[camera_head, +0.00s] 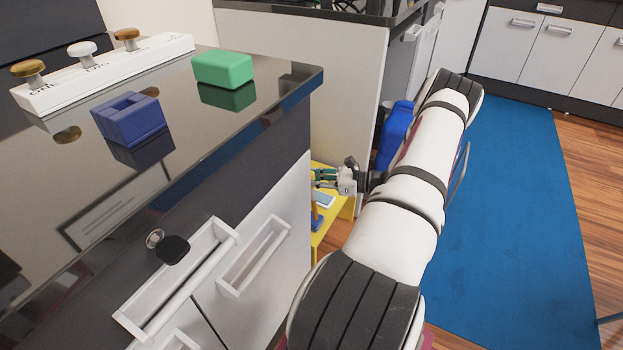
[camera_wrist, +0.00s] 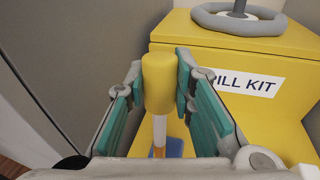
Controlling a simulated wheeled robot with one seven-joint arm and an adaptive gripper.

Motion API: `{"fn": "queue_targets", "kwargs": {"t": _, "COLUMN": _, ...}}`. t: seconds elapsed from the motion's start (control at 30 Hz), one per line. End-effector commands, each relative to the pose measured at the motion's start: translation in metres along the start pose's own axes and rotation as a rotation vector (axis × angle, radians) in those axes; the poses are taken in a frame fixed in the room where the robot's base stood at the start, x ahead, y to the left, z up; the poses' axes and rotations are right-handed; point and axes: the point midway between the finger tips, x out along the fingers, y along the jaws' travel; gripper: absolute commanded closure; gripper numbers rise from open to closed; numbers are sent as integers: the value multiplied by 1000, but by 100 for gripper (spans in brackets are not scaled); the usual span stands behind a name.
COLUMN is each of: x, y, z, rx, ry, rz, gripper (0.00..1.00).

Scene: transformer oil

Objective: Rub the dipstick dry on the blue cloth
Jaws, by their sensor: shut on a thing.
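My gripper (camera_wrist: 160,90) is shut on the yellow handle of the dipstick (camera_wrist: 159,85), with a green-padded finger on each side. Below the handle, the dipstick's pale shaft runs down to an orange-brown lower part. The blue cloth (camera_wrist: 174,147) shows behind and beside that lower part, on a yellow surface. I cannot tell whether the dipstick touches the cloth. In the head view my gripper (camera_head: 326,178) is small, beyond the counter's edge, with the orange-brown stick and blue cloth (camera_head: 316,224) below it, partly hidden by the counter.
A yellow spill kit box (camera_wrist: 222,45) with a white label and grey ring handle stands close beyond my gripper. A counter (camera_head: 160,185) with a green block (camera_head: 222,68), a blue holder (camera_head: 126,118) and a white knob strip (camera_head: 100,70) is at left. A blue mat (camera_head: 520,200) lies right.

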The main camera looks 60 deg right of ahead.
Motion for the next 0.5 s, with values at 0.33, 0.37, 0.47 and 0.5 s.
{"fn": "queue_targets", "kwargs": {"t": 0.33, "x": 0, "y": 0, "z": -1, "rx": 0, "ry": 0, "rz": 0, "gripper": 100}}
{"fn": "queue_targets", "kwargs": {"t": 0.37, "x": 1, "y": 0, "z": -1, "rx": 0, "ry": 0, "rz": 0, "gripper": 100}}
{"fn": "queue_targets", "kwargs": {"t": 0.47, "x": 4, "y": -1, "z": -1, "rx": 0, "ry": 0, "rz": 1, "gripper": 100}}
{"fn": "queue_targets", "kwargs": {"t": 0.5, "x": 6, "y": -1, "z": 0, "rx": 0, "ry": 0, "rz": 2, "gripper": 100}}
